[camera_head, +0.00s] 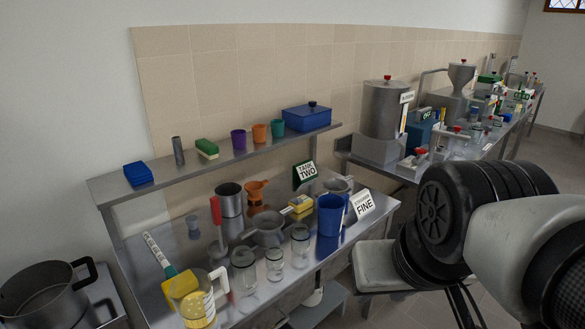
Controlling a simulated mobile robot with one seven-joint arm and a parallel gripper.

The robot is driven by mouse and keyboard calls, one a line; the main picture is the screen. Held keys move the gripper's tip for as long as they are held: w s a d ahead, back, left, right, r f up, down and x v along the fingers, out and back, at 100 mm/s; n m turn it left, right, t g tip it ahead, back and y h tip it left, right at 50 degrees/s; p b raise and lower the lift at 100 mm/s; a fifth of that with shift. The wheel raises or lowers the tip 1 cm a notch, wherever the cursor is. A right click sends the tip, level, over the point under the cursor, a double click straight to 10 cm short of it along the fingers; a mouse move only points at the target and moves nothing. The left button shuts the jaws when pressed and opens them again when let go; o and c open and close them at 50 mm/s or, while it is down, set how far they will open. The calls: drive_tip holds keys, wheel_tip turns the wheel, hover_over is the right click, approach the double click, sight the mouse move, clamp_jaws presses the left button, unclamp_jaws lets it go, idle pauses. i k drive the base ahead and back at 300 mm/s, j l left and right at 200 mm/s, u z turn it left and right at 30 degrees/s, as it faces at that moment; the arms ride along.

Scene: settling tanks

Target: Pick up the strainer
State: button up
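A grey metal bowl-shaped vessel with a handle (269,230), which looks like the strainer, sits on the steel table (325,270) behind several glass jars. Its handle points toward the left, and its inside is too small to make out. Links of my arm fill the right of the view, well apart from it. My gripper cannot be made out.
Around it stand a metal pot (229,200), an orange funnel-like piece (255,189), a blue cup (329,216), glass jars (243,270) and a jug of yellow liquid (198,306). A shelf (215,165) with cups and boxes overhangs the table's back. A FINE sign (363,205) stands right.

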sight(336, 185)
drive_tip(key=i+l+u, duration=0.55)
drive_tip(key=l+u, duration=0.25)
drive_tip(key=i+l, duration=0.15)
drive_tip(key=l, duration=0.2)
drive_tip(key=i+l, duration=0.15)
drive_tip(key=l, duration=0.15)
drive_tip(key=i+l+u, duration=0.1)
drive_tip(key=l, duration=0.25)
drive_tip(key=i+l, duration=0.3)
drive_tip(key=l, duration=0.35)
drive_tip(key=i+l, duration=0.15)
drive_tip(key=l, duration=0.2)
drive_tip(key=u, duration=0.05)
